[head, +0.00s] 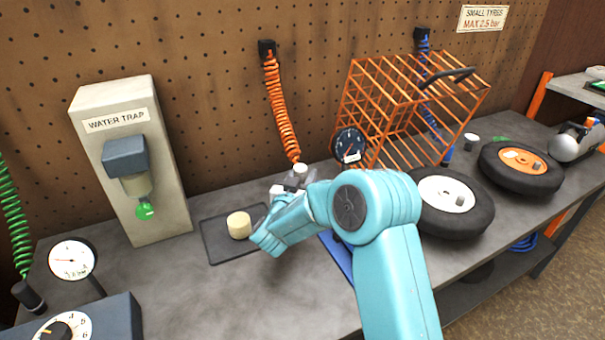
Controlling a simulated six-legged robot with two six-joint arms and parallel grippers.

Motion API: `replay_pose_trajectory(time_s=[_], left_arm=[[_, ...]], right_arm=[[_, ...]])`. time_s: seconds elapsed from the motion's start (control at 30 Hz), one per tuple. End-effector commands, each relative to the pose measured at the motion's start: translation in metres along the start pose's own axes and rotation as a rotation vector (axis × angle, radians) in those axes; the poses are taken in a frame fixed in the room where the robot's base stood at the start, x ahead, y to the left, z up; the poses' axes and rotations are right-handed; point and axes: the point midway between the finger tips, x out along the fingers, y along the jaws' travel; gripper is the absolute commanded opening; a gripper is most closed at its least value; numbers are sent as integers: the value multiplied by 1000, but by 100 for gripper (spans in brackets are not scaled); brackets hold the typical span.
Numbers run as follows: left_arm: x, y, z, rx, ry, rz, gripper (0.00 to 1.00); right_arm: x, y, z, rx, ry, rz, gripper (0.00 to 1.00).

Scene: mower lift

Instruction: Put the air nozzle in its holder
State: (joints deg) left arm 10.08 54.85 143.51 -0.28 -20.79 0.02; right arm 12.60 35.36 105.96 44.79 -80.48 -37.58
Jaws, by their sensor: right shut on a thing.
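My right gripper (289,184) reaches in over the bench, its teal arm coming from the lower right. It is shut on the air nozzle (300,170), of which only a small pale part shows at the lower end of an orange coiled hose (281,107). The wrist hides most of the nozzle. I cannot make out the nozzle's holder for certain; the arm covers part of the bench there. My left gripper is not in view.
Left of the gripper, a cream cylinder (239,225) stands on a dark mat (220,245). A water trap (128,165) stands behind.

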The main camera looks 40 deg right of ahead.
Motion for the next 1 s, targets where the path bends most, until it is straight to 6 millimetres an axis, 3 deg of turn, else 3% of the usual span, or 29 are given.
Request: replay_pose_trajectory(time_s=[0.03,0.2,1.0], left_arm=[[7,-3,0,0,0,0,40],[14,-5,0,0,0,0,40],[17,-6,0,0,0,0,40]], right_arm=[[0,0,10,-1,0,0,1],[0,0,22,0,1,0,1],[-1,-1,23,1,1,-2,1]])
